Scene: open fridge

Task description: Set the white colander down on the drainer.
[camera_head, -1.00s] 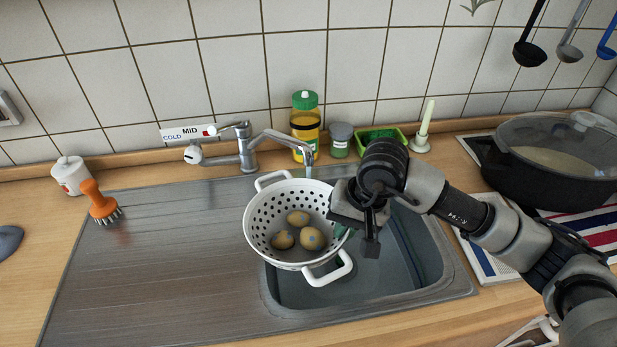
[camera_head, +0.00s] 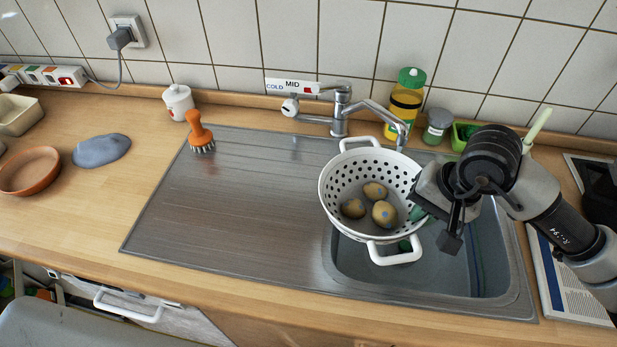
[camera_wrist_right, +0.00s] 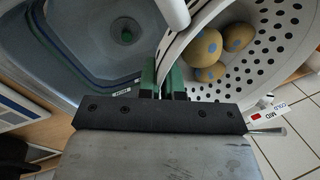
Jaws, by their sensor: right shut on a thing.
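The white colander (camera_head: 341,203) has round holes and two loop handles, and three potatoes (camera_head: 383,213) lie in it. It is over the left part of the sink basin and the drainer's right edge. My right gripper (camera_head: 418,212) is shut on the colander's right rim. In the right wrist view the green fingertips (camera_wrist_right: 172,80) pinch the colander wall (camera_wrist_right: 262,62). The drainer (camera_head: 240,205) is a bare, ridged steel surface left of the basin. The colander's underside is hidden. My left gripper is not in view.
The tap (camera_head: 345,110) stands right behind the colander. An orange brush (camera_head: 199,128) stands at the drainer's back left corner. A yellow bottle (camera_head: 404,103) and a small jar (camera_head: 437,127) stand behind the basin (camera_head: 440,270). The middle of the drainer is clear.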

